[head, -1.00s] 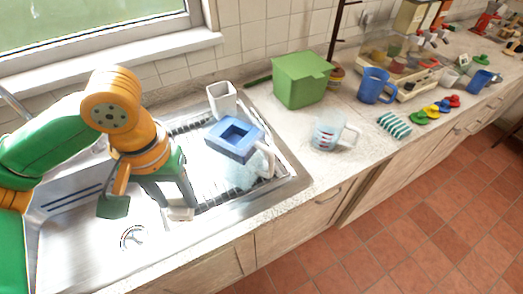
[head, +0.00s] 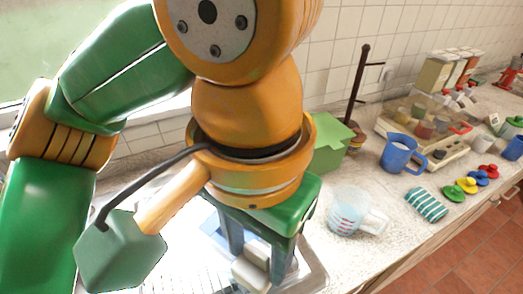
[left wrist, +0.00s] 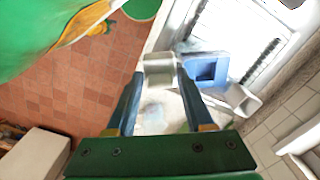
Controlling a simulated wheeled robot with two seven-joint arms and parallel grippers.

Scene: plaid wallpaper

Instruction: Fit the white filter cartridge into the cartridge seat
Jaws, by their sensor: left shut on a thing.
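My left gripper (head: 262,272) is shut on the white filter cartridge (head: 250,274), a small pale block. The left wrist view shows the cartridge (left wrist: 159,72) between the tips of the left gripper (left wrist: 158,82). The cartridge seat (left wrist: 205,71) is a blue piece with a square opening, just right of the cartridge in that view. The cartridge appears apart from the opening. In the head view, my arm hides nearly all of the seat. My right gripper is not in view.
A white square cup (left wrist: 243,99) stands near the seat. Right of my gripper in the head view are a clear measuring jug (head: 350,212), a green box (head: 330,148), a blue mug (head: 402,153) and a striped cloth (head: 427,204). The counter's front edge is at lower right.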

